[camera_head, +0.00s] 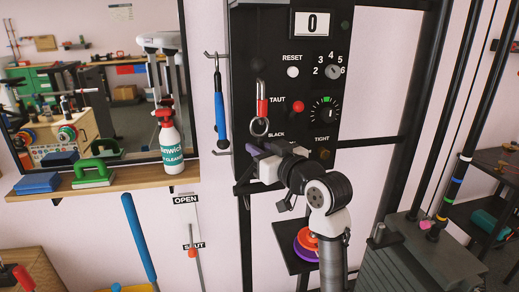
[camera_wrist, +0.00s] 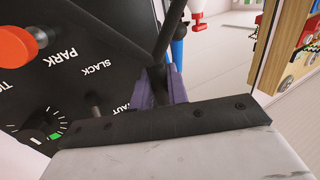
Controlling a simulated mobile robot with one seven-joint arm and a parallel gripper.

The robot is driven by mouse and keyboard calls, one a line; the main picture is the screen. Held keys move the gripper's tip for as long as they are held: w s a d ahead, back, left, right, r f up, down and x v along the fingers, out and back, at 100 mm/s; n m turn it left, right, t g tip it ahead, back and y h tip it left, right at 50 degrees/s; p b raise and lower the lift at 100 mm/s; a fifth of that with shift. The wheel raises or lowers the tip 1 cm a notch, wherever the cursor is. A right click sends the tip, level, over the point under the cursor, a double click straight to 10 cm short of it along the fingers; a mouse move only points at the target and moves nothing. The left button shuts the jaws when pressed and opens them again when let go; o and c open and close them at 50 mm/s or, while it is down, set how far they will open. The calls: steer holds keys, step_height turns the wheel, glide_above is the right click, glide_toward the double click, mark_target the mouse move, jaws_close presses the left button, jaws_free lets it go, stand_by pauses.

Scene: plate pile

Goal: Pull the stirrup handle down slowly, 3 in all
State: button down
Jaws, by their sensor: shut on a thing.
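The stirrup handle shows in the wrist view as dark bars (camera_wrist: 168,35) that meet at my gripper (camera_wrist: 160,88). The purple jaw pads close around the dark bar. In the head view my gripper (camera_head: 257,152) is in front of the lower left part of the black panel (camera_head: 245,60), below a hanging red-handled piece with a ring (camera_head: 262,107). Dark thin bars of the handle show just left of and below the jaws (camera_head: 243,177); most of it is hidden by my wrist. The counter window (camera_head: 312,23) on the panel reads 0.
The panel carries a RESET button (camera_head: 293,72), a red knob (camera_head: 298,106) and dials. A blue-handled tool (camera_head: 220,112) hangs left of it. A shelf (camera_head: 110,187) holds a spray bottle (camera_head: 170,140). A weight stack (camera_head: 420,262) and black uprights stand at right.

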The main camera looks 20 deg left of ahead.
mark_target(259, 118)
steer(key=shift+r+p, duration=0.9)
steer(key=shift+r, duration=0.15)
steer(key=shift+r+p, duration=0.9)
steer(key=shift+r, duration=0.25)
steer(key=shift+r+p, duration=0.9)
steer(key=shift+r, duration=0.3)
